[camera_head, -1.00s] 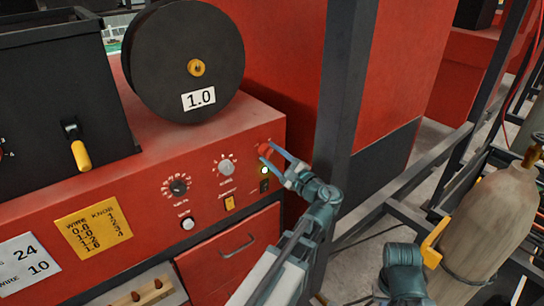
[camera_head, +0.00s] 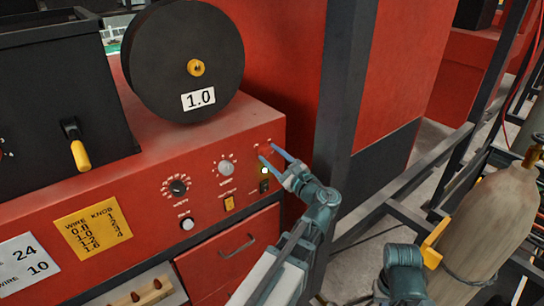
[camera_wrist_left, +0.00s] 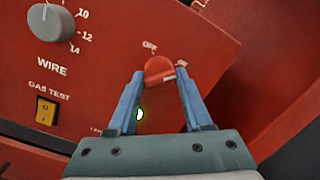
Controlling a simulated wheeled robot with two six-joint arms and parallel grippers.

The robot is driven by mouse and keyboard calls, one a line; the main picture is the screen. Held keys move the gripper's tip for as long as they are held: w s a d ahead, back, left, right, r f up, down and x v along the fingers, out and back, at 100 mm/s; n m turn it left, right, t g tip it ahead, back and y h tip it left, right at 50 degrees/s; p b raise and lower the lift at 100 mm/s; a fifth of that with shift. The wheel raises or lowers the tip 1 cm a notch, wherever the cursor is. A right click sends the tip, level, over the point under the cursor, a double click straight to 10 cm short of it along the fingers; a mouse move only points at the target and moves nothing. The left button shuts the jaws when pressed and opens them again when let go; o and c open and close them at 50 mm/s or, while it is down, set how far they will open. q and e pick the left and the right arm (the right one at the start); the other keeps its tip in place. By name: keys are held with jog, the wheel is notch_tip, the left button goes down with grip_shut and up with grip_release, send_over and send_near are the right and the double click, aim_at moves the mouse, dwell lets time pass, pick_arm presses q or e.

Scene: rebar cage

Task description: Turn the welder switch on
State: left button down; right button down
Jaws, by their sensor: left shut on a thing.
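The welder switch is a round red knob (camera_wrist_left: 160,70) on the red panel. In the left wrist view it sits between my left fingertips, with "OFF" printed above it and a partly hidden label at its right. A white mark shows on its lower right edge. My left gripper (camera_wrist_left: 157,76) is shut on the knob. In the head view my left gripper (camera_head: 272,156) reaches the upper right of the welder panel (camera_head: 150,195), and the red knob is hard to tell from the panel. My right gripper is not in view; part of my right arm shows at the lower right.
A lit lamp (camera_head: 264,170) is just below the left fingers. A grey wire knob (camera_head: 226,168), a black knob (camera_head: 178,187) and a yellow gas-test switch (camera_head: 229,203) are to the left. A dark post (camera_head: 340,110) stands close right; a gas cylinder (camera_head: 490,220) is farther right.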

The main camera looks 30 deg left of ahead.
pick_arm(q)
jog(key=shift+s+f, duration=0.1)
jog(key=shift+f, duration=0.05)
jog(key=shift+c, duration=1.8)
grip_release()
jog(key=b+v, duration=0.1)
jog(key=v, duration=1.2)
jog(key=shift+d, duration=0.35)
